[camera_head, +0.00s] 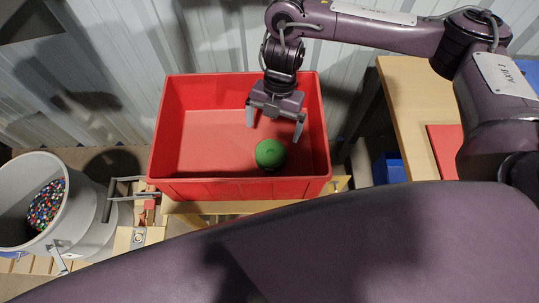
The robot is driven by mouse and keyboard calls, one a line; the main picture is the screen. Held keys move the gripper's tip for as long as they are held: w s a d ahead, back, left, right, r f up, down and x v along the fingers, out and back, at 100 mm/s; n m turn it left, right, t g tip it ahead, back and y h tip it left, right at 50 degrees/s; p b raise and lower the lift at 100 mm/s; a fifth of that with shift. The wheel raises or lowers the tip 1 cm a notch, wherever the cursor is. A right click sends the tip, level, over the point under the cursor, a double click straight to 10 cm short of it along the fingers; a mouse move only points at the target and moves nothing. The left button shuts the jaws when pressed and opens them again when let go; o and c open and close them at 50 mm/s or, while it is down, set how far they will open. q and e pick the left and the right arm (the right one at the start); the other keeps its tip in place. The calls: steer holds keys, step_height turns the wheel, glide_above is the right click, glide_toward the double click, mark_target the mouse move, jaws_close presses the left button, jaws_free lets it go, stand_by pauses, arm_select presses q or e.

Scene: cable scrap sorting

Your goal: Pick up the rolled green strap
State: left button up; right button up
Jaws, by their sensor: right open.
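The rolled green strap (270,154) shows as a small round green bundle inside the red crate (190,188), near its front wall and right of the middle. My right gripper (274,126) reaches down into the crate from above, just behind the green roll. Its two grey fingers are spread apart with nothing between them. The fingers appear apart from the roll, though the exact height gap cannot be told. My left gripper does not show.
A grey bucket (88,228) with multicoloured granules stands left of the crate. A wooden table (405,95) with a red item (444,150) is at the right, near a blue bin (389,168). The crate's left half is empty. My purple arm link covers the foreground.

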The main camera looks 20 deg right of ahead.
mark_target(271, 152)
step_height(271, 152, down, 3)
steer(key=shift+w+r+b, duration=0.1)
steer(key=shift+w+b, duration=0.05)
steer(key=shift+b, duration=0.7)
steer(key=shift+f, duration=0.2)
steer(key=shift+x, duration=1.1)
steer(key=x, duration=0.4)
steer(key=shift+s+d+f+p, duration=0.1)
steer(key=shift+s+f+p, duration=0.15)
steer(key=shift+f+p, duration=0.1)
steer(key=shift+f, duration=0.25)
steer(key=c, duration=1.1)
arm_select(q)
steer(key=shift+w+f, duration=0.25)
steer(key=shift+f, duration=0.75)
arm_select(e)
steer(key=shift+r, duration=0.1)
